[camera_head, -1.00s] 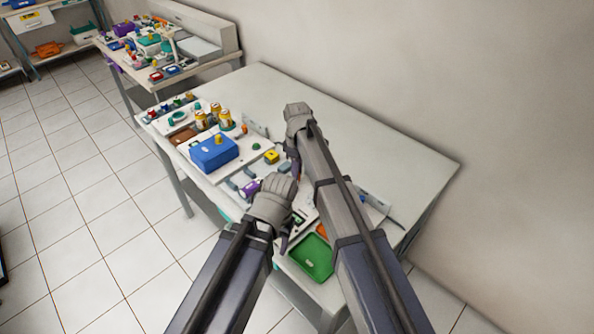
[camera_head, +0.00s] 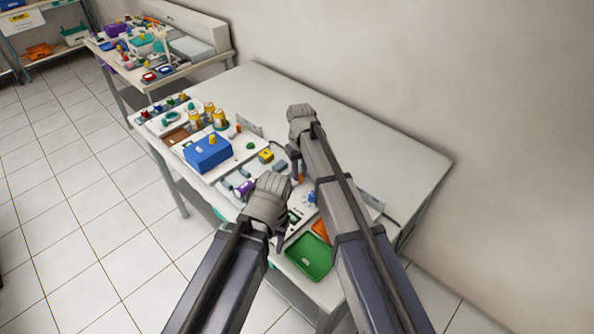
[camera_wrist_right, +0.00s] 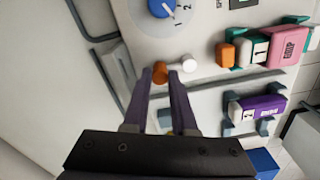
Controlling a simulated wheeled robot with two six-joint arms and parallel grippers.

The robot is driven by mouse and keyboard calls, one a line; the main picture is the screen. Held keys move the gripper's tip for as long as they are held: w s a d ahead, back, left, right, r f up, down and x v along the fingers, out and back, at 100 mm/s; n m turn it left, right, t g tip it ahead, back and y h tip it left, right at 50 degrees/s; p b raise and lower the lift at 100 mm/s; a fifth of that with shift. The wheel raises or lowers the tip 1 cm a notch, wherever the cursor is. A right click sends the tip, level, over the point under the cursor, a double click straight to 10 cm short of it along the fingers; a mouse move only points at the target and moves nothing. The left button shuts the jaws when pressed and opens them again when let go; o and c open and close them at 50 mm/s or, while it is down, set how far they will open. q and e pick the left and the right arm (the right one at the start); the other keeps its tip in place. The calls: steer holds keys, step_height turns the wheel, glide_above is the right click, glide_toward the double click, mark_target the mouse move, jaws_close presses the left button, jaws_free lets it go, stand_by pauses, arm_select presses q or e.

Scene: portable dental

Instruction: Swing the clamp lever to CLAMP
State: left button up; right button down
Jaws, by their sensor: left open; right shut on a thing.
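In the right wrist view, an orange knob (camera_wrist_right: 160,72), which looks like the end of the clamp lever, sits between the fingertips of my right gripper (camera_wrist_right: 160,78). The gripper is shut on it. A white round knob (camera_wrist_right: 190,63) is just right of the fingers. The lever's shaft and the CLAMP mark cannot be made out. In the head view, my right gripper (camera_head: 297,165) is over the panel, partly hidden by its own arm. My left gripper (camera_head: 281,240) is open and empty near the panel's front edge, its fingers partly hidden by the hand.
A blue dial (camera_wrist_right: 162,6) is on the same panel. Purple (camera_wrist_right: 262,108) and pink (camera_wrist_right: 289,46) blocks sit in holders to the right. A green tray (camera_head: 309,256) lies at the table's front, and a blue box (camera_head: 208,153) stands left. The table's back is bare.

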steer(key=m, duration=0.1)
steer(key=s+m, duration=0.1)
steer(key=m, duration=0.1)
steer(key=d+m, duration=0.1)
steer(key=m, duration=0.1)
steer(key=shift+s, duration=0.35)
steer(key=shift+m, duration=0.4)
steer(key=c, duration=0.7)
jaws_free()
arm_select(q)
step_height(320, 180, up, 8)
steer(key=p, duration=0.7)
steer(key=shift+p, duration=0.4)
arm_select(e)
step_height(320, 180, up, 8)
steer(key=shift+f, duration=0.1)
arm_select(q)
steer(key=shift+f, duration=0.1)
arm_select(e)
steer(key=s+n, duration=0.1)
steer(key=s, duration=0.7)
steer(key=s+d+n, duration=0.1)
steer(key=s+n, duration=0.1)
steer(key=s, duration=0.6)
steer(key=s+d+n+h, duration=0.1)
steer(key=s, duration=0.7)
steer(key=shift+d, duration=0.25)
